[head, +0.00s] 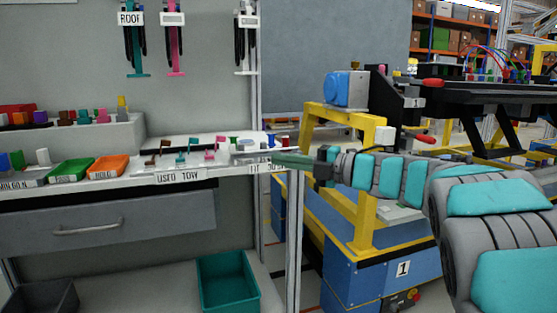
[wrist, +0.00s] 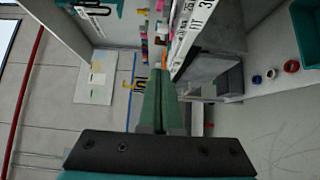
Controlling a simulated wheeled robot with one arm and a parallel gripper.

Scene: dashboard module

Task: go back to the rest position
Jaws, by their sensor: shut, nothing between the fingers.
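My gripper (head: 275,158) is at the end of my arm, which reaches in from the right in the head view. Its green fingers are together with nothing between them. In the head view the fingertips are at the right end of the workbench shelf (head: 135,178), close to its edge; I cannot tell whether they touch it. In the wrist view the shut fingers of my gripper (wrist: 163,85) point at the shelf edge with its white labels.
Green (head: 71,171) and orange (head: 108,166) trays and small coloured parts lie on the shelf. A teal bin (head: 228,283) stands below. A blue and yellow cart (head: 375,270) marked 1 stands beneath my arm.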

